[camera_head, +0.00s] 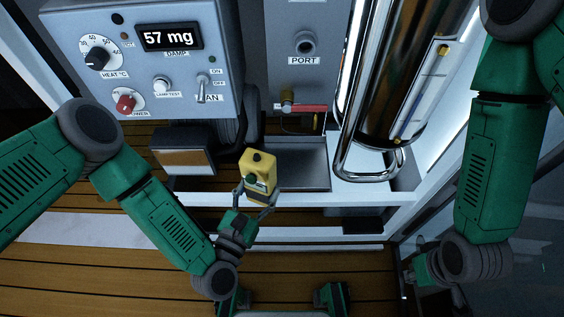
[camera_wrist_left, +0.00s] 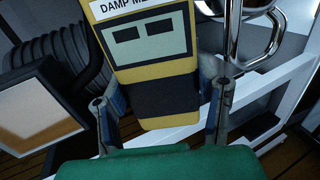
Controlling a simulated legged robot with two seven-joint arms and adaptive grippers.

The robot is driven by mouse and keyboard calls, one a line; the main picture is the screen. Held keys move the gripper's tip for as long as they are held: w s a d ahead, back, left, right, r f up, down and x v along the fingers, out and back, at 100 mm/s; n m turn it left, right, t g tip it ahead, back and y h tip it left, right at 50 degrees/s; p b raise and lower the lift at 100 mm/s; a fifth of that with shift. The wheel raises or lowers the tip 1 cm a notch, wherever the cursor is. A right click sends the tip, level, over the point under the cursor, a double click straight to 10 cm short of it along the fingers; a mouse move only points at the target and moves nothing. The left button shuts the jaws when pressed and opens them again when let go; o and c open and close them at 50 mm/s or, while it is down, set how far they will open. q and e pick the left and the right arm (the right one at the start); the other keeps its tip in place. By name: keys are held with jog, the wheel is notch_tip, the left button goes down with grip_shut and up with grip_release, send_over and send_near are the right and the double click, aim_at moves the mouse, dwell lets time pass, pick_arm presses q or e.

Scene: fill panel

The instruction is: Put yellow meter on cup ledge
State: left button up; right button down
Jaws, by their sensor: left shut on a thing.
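The yellow meter (camera_head: 258,168) is held upright in my left gripper (camera_head: 257,196), in front of the panel. A grey metal ledge (camera_head: 303,172), probably the cup ledge, lies just right of the meter, below the port. My right gripper (camera_head: 418,272) is at the lower right, away from the meter; its jaws are too dark to read.
A grey control box (camera_head: 150,55) reading "57 mg" stands at the upper left. A red-handled valve (camera_head: 297,107) is above the ledge. A shiny metal tube frame (camera_head: 368,165) rises right of the ledge. A brown-fronted box (camera_head: 183,162) sits left of the meter.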

pick_arm(q)
jog(key=b+x, duration=0.1)
jog(key=x, duration=0.5)
jog(key=a+b+x, duration=0.1)
jog(key=x, duration=0.2)
jog(key=shift+w+f+b, duration=0.1)
jog(key=shift+w+b, duration=0.2)
jog(key=shift+w+d, duration=0.45)
jog(key=shift+d, duration=0.05)
jog(key=f+b, duration=0.2)
jog(key=f, duration=0.1)
jog(key=shift+w, duration=0.4)
jog(key=shift+f+b, duration=0.35)
jog(key=shift+a+r, duration=0.15)
jog(key=o, duration=1.5)
jog(key=shift+o, duration=0.3)
jog(key=shift+d, duration=0.25)
jog(key=shift+s+a, duration=0.1)
jog(key=shift+a, duration=0.05)
